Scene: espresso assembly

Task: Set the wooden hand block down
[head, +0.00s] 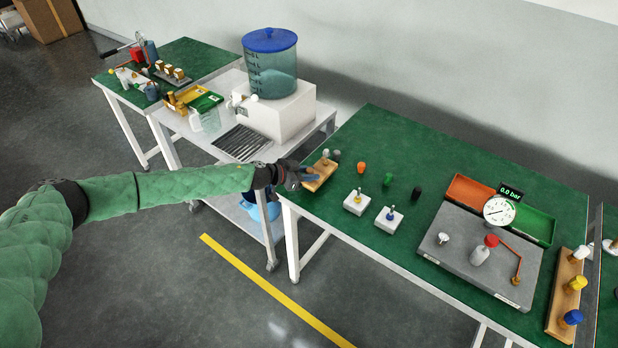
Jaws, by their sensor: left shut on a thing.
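The wooden hand block (320,177) is a small tan block near the left end of the green-topped table (400,135). My left gripper (304,177) reaches in from the left and is shut on it. The block looks tilted and close to the tabletop; I cannot tell whether it touches. My gripper's fingers hide part of its near side. My right gripper is out of view.
Orange (361,168), green and black small pieces stand right of the block. Two white blocks (357,202) with knobs stand in front of them. A grey test plate (480,258) with a gauge is further right. A dispenser cart (275,112) stands left.

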